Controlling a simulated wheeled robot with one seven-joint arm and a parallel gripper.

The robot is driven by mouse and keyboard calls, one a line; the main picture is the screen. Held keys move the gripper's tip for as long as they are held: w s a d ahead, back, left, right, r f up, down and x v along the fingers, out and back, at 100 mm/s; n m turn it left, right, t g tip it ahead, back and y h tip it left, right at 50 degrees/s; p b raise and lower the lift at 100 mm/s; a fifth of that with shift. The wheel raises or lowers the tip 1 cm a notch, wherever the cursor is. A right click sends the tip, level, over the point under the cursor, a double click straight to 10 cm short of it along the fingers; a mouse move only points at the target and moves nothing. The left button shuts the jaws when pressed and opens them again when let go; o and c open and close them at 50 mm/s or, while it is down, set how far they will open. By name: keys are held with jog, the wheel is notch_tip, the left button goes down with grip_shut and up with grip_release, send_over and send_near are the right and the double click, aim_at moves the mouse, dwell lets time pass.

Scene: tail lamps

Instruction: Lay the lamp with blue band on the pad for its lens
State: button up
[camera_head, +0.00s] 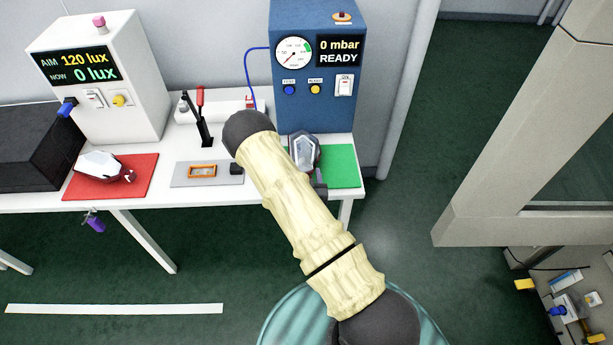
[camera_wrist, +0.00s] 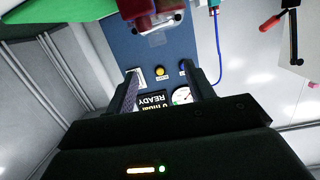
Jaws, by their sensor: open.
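A lamp with a clear lens (camera_head: 304,150) lies on the green pad (camera_head: 345,165) in front of the blue machine, partly hidden by my arm. A second lamp, white and dark red (camera_head: 104,168), lies on the red pad (camera_head: 140,188) at the left. I cannot make out a blue band on either lamp. My gripper (camera_wrist: 160,78) is open in the wrist view, with nothing between its fingers. Part of a dark red lamp (camera_wrist: 145,8) and the green pad (camera_wrist: 60,8) show at the top edge there, apart from the fingertips. In the head view my arm hides most of the gripper.
The blue machine (camera_head: 313,100) reads 0 mbar READY and has a gauge and hose. A white box (camera_head: 130,95) reads AIM 120, NOW 0 lux. A grey plate (camera_head: 180,181) with an orange frame (camera_head: 202,171) lies between the pads. A dark box (camera_head: 35,150) stands far left.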

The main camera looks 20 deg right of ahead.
dwell(0.4)
jog(key=s+a+r+g+y, duration=0.2)
jog(key=r+g, duration=0.2)
jog(key=r, duration=0.1)
jog(key=s+a+r+g+y, duration=0.2)
jog(key=r+g, duration=0.2)
jog(key=r, duration=0.2)
jog(key=s+a+r+n+g, duration=0.1)
jog(key=s+r, duration=0.3)
jog(key=s, duration=0.4)
jog(key=s+a+r+n+g+y, duration=0.1)
jog(key=s+r+n+g, duration=0.2)
jog(key=s+r, duration=0.2)
jog(key=s, duration=0.3)
jog(key=shift+g, duration=0.4)
jog(key=shift+a+r, duration=0.1)
